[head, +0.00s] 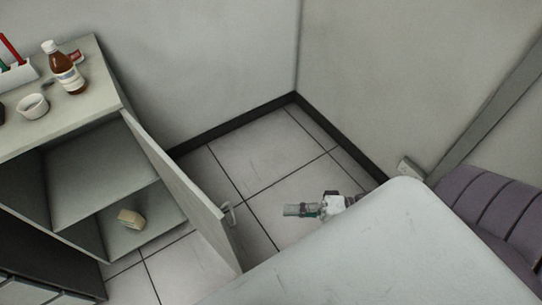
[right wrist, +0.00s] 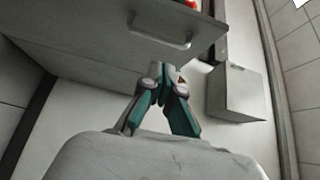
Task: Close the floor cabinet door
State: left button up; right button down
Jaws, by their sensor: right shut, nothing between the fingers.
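The floor cabinet (head: 65,125) stands at the left in the head view, with its grey door (head: 178,185) swung wide open toward the viewer. The door's bar handle (head: 229,212) is on the face turned to the right. My right gripper (head: 285,210) is shut and empty, to the right of the handle and apart from it. In the right wrist view my right gripper's teal fingers (right wrist: 163,72) are together just below a grey panel with a bar handle (right wrist: 160,38), apparently the door. My left gripper is out of view.
Inside the cabinet a small beige object (head: 130,218) lies on the lower shelf. A brown bottle (head: 65,70) and a white cup (head: 32,106) stand on top. Bare tiled floor (head: 270,155) lies between door and wall. A purple ribbed object (head: 490,215) is at the right.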

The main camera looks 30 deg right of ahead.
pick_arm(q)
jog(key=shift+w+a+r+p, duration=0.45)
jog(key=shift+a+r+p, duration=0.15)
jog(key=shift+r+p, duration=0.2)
pick_arm(e)
jog(key=w+a, duration=0.4)
jog(key=a, duration=0.9)
jog(key=shift+r+g, duration=0.3)
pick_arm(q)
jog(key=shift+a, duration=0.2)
pick_arm(e)
jog(key=shift+a, duration=0.15)
